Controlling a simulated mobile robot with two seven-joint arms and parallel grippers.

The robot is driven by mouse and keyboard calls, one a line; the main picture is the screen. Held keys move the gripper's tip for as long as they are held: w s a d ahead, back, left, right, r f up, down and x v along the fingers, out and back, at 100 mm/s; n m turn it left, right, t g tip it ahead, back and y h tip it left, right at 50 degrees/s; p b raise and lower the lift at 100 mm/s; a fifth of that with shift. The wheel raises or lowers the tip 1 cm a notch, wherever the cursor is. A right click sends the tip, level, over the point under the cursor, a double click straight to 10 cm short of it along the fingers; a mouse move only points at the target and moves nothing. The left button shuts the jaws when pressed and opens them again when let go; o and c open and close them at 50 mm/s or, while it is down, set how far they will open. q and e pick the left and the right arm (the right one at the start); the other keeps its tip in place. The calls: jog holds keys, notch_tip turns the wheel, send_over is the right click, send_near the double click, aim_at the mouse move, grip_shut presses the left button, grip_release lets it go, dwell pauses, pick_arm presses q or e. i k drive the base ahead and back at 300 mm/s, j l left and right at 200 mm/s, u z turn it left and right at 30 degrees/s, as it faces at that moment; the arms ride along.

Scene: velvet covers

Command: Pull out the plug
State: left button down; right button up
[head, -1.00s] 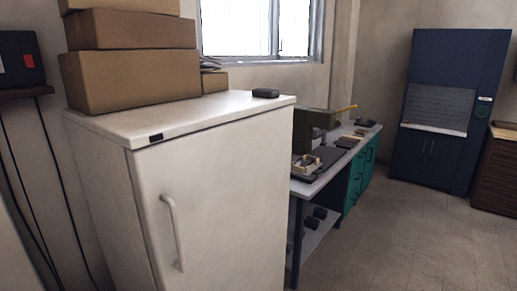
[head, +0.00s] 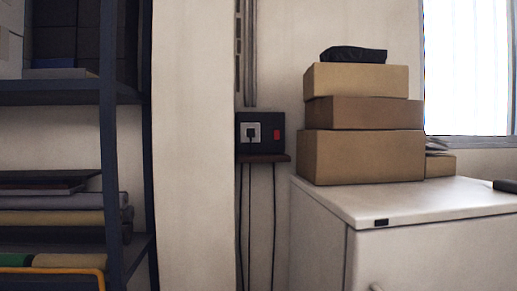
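A black plug (head: 250,134) sits in a light grey socket plate (head: 256,127) on a dark wall box (head: 260,118). A dark cord (head: 250,210) hangs down below the plug. The box is on the wall between a pale pillar and a white fridge, above a small brown ledge. Neither of my grippers shows in the head view.
A white fridge (head: 440,200) stands to the right, with stacked cardboard boxes (head: 362,158) on top. A pale pillar (head: 192,150) juts out left of the wall box. A dark shelf rack (head: 108,150) with rolled cloth stands at the left. A second cord (head: 274,220) hangs beside the first.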

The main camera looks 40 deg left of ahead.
aim_at(250, 131)
jog(key=u, duration=1.3)
